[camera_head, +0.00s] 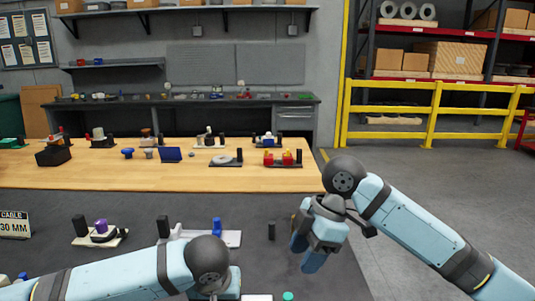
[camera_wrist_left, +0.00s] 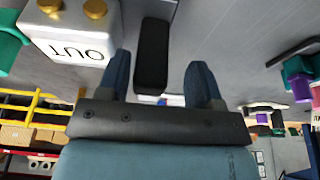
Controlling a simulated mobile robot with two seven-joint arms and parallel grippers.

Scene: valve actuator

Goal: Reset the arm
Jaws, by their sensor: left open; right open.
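My left arm (camera_head: 125,272) comes in from the lower left in the head view; its gripper is mostly hidden by its dark wrist joint at the bottom edge. In the left wrist view my left gripper (camera_wrist_left: 159,62) is open, its two blue fingers apart. A black upright-looking bar (camera_wrist_left: 152,55) shows between them; I cannot tell whether either finger touches it. My right arm (camera_head: 415,228) comes in from the right. My right gripper (camera_head: 305,252) points down over the right edge of the dark table, open, with nothing seen in it.
A white box with gold knobs and upside-down lettering (camera_wrist_left: 70,32) lies beside the left fingers. The dark table (camera_head: 150,200) bears a purple-knobbed fixture (camera_head: 101,229), a blue-topped white fixture (camera_head: 217,231) and a small black block (camera_head: 272,231). A wooden table (camera_head: 95,175) with several parts stands behind.

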